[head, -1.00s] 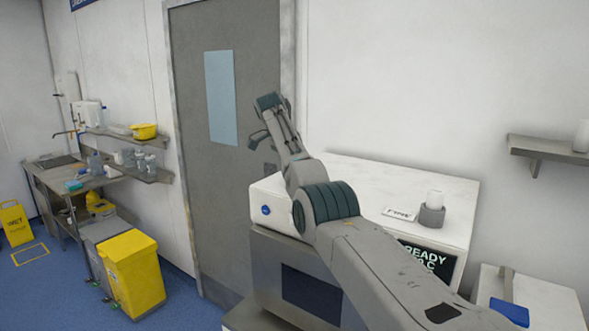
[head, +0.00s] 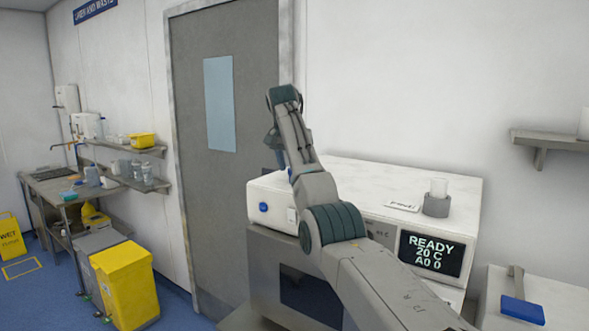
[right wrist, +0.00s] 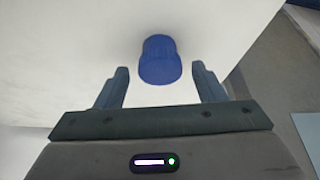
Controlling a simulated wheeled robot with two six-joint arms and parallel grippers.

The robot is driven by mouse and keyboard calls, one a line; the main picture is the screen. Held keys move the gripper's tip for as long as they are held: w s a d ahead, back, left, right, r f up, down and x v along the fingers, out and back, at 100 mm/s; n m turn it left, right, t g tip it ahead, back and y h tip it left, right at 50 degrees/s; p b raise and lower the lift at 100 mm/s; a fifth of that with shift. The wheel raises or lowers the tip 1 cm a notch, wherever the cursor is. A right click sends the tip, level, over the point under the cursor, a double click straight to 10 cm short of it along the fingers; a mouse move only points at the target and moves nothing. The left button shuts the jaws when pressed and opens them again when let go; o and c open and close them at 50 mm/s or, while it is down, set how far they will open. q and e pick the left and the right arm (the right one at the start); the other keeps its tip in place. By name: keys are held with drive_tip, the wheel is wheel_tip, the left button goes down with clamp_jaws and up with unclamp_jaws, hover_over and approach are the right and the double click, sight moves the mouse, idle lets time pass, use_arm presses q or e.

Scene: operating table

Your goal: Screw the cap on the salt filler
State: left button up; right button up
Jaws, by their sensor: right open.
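A blue round cap (right wrist: 159,60) stands out from a white surface in the right wrist view. It lies between the lines of my right gripper's fingers (right wrist: 160,78), which are open and apart from it on both sides. In the head view a small blue round cap (head: 263,208) is on the front left of the white machine (head: 345,190); I cannot tell for sure that it is the same one. My right gripper (head: 274,150) hangs above the machine's left end in the head view, partly hidden by its own arm. My left gripper is not in view.
The machine's display (head: 431,253) reads READY, 20 C. A grey cup with a white cylinder (head: 437,200) and a small label card (head: 402,206) sit on its top. A yellow bin (head: 126,285) and a sink bench (head: 65,185) are at the left. A grey door (head: 225,170) stands behind.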

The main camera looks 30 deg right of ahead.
drive_tip(key=shift+s+f+n+t+b, duration=0.15)
drive_tip(key=shift+n+t+b, duration=0.15)
drive_tip(key=shift+n+b, duration=0.55)
drive_tip(key=n+y, duration=0.1)
drive_tip(key=n, duration=0.2)
drive_tip(key=shift+d+t, duration=0.15)
drive_tip(key=shift+t, duration=0.15)
drive_tip(key=shift+r+n+y, duration=0.2)
drive_tip(key=shift+n+y, duration=0.3)
drive_tip(key=shift+n, duration=0.65)
drive_tip(key=c, duration=1.2)
drive_tip(key=shift+o, duration=0.2)
drive_tip(key=shift+r+m+h+p, duration=0.2)
drive_tip(key=shift+m+h+p, duration=0.1)
drive_tip(key=shift+m+p, duration=0.65)
drive_tip(key=shift+m, duration=0.55)
drive_tip(key=shift+f+m+h, duration=0.2)
drive_tip(key=shift+m+h, duration=0.1)
